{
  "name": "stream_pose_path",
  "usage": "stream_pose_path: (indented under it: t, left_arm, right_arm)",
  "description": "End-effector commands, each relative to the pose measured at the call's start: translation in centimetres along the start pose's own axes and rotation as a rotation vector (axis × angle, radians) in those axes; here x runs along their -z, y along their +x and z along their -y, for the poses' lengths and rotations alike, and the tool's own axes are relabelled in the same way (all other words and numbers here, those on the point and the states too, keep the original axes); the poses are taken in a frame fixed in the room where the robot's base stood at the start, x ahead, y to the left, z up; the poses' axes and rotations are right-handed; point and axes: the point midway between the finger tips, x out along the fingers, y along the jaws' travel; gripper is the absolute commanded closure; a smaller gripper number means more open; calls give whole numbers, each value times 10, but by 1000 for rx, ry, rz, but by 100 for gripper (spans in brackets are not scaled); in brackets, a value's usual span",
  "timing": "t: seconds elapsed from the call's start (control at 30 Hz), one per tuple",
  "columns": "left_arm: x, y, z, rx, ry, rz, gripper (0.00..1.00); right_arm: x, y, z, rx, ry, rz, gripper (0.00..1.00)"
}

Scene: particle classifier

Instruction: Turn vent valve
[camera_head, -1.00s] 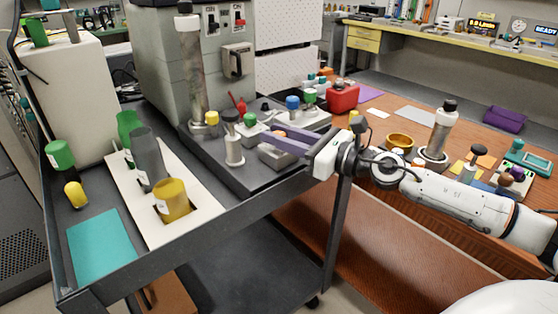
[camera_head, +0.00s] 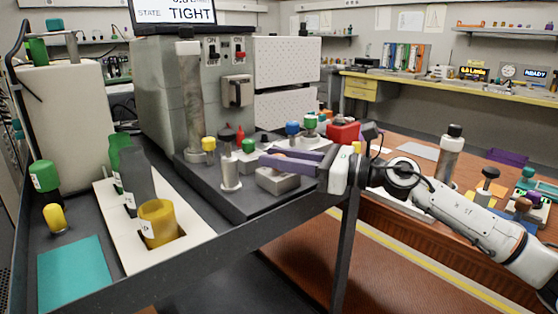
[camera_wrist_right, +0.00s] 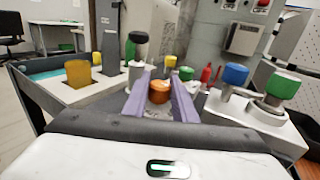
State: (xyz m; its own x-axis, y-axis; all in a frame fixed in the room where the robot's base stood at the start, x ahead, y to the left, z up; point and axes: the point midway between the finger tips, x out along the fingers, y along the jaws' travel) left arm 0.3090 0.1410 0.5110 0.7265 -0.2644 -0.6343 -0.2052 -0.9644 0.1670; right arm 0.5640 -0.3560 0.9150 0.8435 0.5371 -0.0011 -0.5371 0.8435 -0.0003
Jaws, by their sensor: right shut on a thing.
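My right gripper (camera_head: 268,156) has purple fingers and comes in from the right, low over the dark plate on the cart. Its fingers are shut on an orange knob, probably the vent valve's handle, which mostly hides between them in the head view. In the right wrist view the orange knob (camera_wrist_right: 159,92) sits between the two fingers (camera_wrist_right: 160,78). Under it is a small grey block (camera_head: 278,181) on the plate. The knob's turn angle cannot be told. A screen (camera_head: 178,14) above the grey cabinet reads "STATE TIGHT". My left gripper is not in view.
Close by stand a black-topped post (camera_head: 230,170), a green knob (camera_head: 248,146), a yellow knob (camera_head: 208,144) and a blue knob (camera_head: 292,128). A tall tube (camera_head: 190,100) rises behind. A white rack (camera_head: 120,228) holds bottles at left. A wooden table (camera_head: 400,165) lies right.

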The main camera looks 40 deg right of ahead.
Motion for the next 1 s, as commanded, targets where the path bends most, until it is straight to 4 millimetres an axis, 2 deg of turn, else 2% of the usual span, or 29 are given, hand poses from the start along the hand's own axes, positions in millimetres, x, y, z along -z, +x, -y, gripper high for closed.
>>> stream_pose_path:
  t: [0.1, 0.13, 0.23, 0.67, 0.87, 1.0]
  left_arm:
    - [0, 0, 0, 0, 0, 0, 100]
    - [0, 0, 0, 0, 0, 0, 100]
    - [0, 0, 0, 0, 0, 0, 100]
    - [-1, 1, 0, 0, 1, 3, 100]
    - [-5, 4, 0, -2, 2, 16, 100]
    - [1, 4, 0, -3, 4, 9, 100]
  right_arm:
    - [0, 0, -1, -2, -1, 0, 98]
    - [0, 0, -1, -2, -1, 0, 72]
    - [0, 0, -1, -1, -1, 0, 57]
    - [1, -5, 0, 1, 2, 0, 57]
    - [3, -26, 0, 1, 2, -3, 57]
    - [1, -46, -1, 0, 4, 0, 57]
